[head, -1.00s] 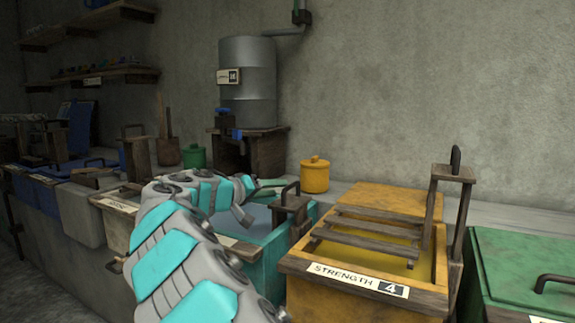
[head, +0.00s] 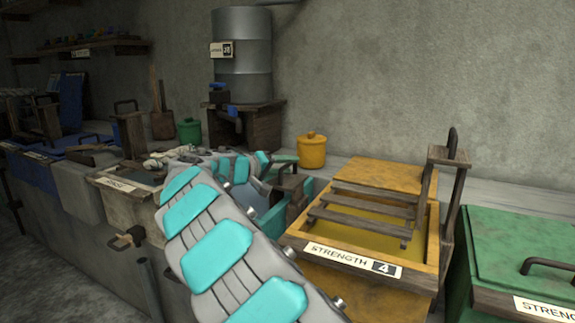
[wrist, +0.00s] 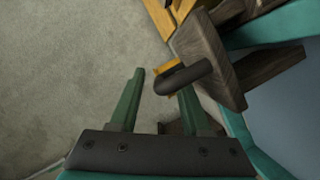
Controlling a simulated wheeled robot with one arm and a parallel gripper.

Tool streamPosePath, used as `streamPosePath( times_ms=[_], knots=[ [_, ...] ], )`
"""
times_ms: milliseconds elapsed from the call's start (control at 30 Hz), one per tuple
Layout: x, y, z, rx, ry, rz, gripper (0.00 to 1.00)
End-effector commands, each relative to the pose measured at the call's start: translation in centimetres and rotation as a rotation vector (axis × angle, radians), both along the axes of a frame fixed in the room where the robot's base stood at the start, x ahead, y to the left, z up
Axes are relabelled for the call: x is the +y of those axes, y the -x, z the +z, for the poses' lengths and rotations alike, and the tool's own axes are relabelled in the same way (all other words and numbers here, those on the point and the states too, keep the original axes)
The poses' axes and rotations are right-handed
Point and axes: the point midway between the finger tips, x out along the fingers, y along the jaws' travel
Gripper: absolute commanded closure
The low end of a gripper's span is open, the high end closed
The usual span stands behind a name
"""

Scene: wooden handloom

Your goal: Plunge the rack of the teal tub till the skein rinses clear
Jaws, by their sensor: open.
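The teal tub (head: 303,200) stands left of the yellow tub, mostly hidden behind my arm in the head view. Bluish liquid shows in it; its teal wall also shows in the wrist view (wrist: 240,135). The rack's wooden post (head: 291,183) rises at the tub's right side. In the wrist view the dark handle (wrist: 183,77) sticks out from a wooden block (wrist: 212,60). No skein can be made out.
The yellow tub (head: 433,240), labelled strength 4, with its slatted rack, stands to the right. A green lidded tub (head: 520,245) is beyond it. A pale tub (head: 125,205) stands left. A yellow pot (head: 312,151) and metal tank (head: 243,60) are behind.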

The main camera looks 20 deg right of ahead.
Motion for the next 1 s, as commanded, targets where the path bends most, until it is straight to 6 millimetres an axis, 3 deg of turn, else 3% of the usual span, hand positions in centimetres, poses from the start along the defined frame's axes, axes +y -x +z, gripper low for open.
streamPosePath(
  times_ms=[267, 700, 1000],
  knots=[
    [-0.34, -0.11, -0.10, 0.000, 0.000, 0.000, 0.53],
    [-0.34, -0.09, -0.11, 0.000, 0.000, -0.001, 1.00],
    [-0.33, -0.08, -0.12, 0.000, 0.000, -0.001, 1.00]
  ],
)
